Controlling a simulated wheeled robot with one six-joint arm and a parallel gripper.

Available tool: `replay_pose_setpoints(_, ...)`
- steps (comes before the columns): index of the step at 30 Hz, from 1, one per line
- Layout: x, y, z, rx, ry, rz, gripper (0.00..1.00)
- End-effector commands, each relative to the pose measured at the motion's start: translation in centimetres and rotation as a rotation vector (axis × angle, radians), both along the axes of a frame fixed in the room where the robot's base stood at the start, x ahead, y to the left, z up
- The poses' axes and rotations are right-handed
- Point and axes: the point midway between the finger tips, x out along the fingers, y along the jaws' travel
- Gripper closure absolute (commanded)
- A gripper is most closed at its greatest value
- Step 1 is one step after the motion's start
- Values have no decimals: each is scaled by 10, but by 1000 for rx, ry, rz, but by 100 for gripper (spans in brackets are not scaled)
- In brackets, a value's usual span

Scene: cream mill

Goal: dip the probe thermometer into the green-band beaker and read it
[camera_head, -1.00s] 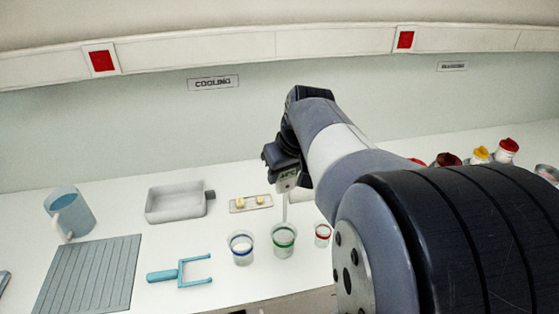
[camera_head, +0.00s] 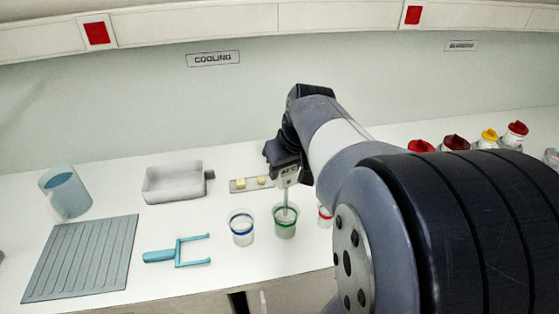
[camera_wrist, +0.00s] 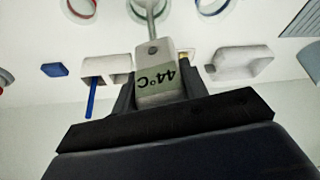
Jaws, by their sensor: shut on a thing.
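My gripper (camera_head: 288,172) is shut on the probe thermometer (camera_head: 288,178), holding it upright above the green-band beaker (camera_head: 285,227). The thin metal probe runs down into the beaker's mouth; how deep its tip sits is hard to tell. In the wrist view, the thermometer (camera_wrist: 158,85) is between the fingers, and its display, upside down in the picture, reads 44°C. The green-band beaker (camera_wrist: 150,14) shows at the top edge, with the probe going into it. The blue-band beaker (camera_head: 242,229) stands to its left; the red-band beaker (camera_head: 325,217) stands to its right, partly hidden by my arm.
A turquoise fork-shaped tool (camera_head: 178,252) and a ridged grey mat (camera_head: 80,260) lie left. A blue jug (camera_head: 66,192), a grey tray (camera_head: 174,186) and a small plate with yellow cubes (camera_head: 239,186) stand behind. Several capped jars (camera_head: 453,144) stand at right. The counter's front edge is close to the beakers.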

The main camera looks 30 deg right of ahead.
Motion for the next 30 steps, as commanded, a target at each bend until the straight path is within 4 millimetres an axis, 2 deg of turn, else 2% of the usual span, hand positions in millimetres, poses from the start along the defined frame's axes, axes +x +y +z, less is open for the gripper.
replay_pose_setpoints(1, 0, 0, -8, 0, 0, 0, 78)
replay_pose_setpoints(15, 0, 0, -45, 0, 1, 0, 78)
replay_pose_setpoints(21, 0, 0, -52, 0, 0, 0, 78)
replay_pose_setpoints(30, 0, 0, -52, 0, 0, 0, 78)
